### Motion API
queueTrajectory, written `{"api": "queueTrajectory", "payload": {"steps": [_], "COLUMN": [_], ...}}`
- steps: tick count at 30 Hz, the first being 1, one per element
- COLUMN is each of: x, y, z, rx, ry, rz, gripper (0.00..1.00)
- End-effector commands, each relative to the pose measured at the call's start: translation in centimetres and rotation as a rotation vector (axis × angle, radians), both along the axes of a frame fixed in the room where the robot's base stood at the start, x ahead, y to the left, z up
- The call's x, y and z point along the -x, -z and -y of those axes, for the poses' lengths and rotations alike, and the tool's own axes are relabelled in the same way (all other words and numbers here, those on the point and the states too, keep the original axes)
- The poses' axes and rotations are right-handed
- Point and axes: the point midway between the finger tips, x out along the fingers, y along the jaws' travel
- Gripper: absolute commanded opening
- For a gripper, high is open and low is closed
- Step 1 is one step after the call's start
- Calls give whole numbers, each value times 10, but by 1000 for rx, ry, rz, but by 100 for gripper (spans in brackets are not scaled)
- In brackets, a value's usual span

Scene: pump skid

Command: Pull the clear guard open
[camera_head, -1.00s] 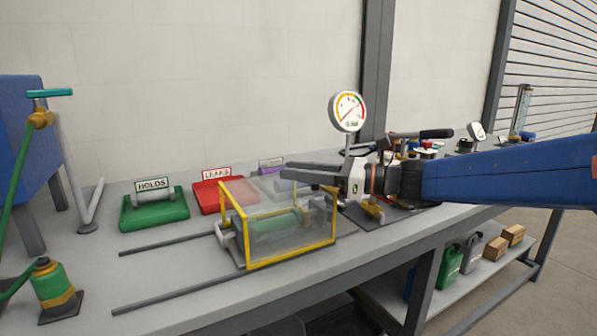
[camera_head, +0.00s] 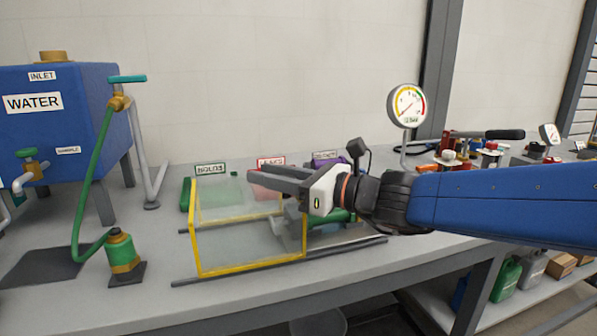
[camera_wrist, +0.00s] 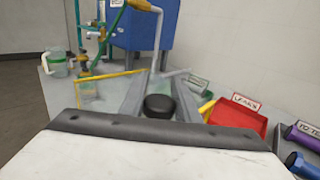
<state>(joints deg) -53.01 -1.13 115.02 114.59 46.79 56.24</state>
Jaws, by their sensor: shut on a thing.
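The clear guard (camera_head: 245,235) is a see-through box with a yellow frame. It sits over the left part of two dark rails (camera_head: 345,247) on the bench. In the wrist view, a black round piece (camera_wrist: 160,107) shows between the fingers, with yellow frame bars (camera_wrist: 112,76) beyond. A green cylinder (camera_head: 338,216) lies uncovered just right of the guard, partly behind my gripper.
A round gauge (camera_head: 406,106) rises at the right. Bench between pump and rails is clear.

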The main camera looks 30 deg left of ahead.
Motion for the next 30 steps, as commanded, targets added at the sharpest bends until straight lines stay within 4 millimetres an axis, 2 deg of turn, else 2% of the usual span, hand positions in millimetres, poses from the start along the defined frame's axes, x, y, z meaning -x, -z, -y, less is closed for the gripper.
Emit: {"api": "queueTrajectory", "payload": {"steps": [3, 9, 22, 23, 24, 25, 30], "x": [14, 24, 25, 25, 25, 25, 25], "y": [1, 1, 1, 1, 1, 1, 1], "z": [-11, -20, -21, -21, -21, -21, -21], "rx": [1, 1, 1, 1, 1, 1, 1], "ry": [-4, -2, 0, 0, 0, 0, 0], "rz": [0, -1, -1, -1, -1, -1, 0], "gripper": [0, 0, 0, 34, 43, 48, 48]}}
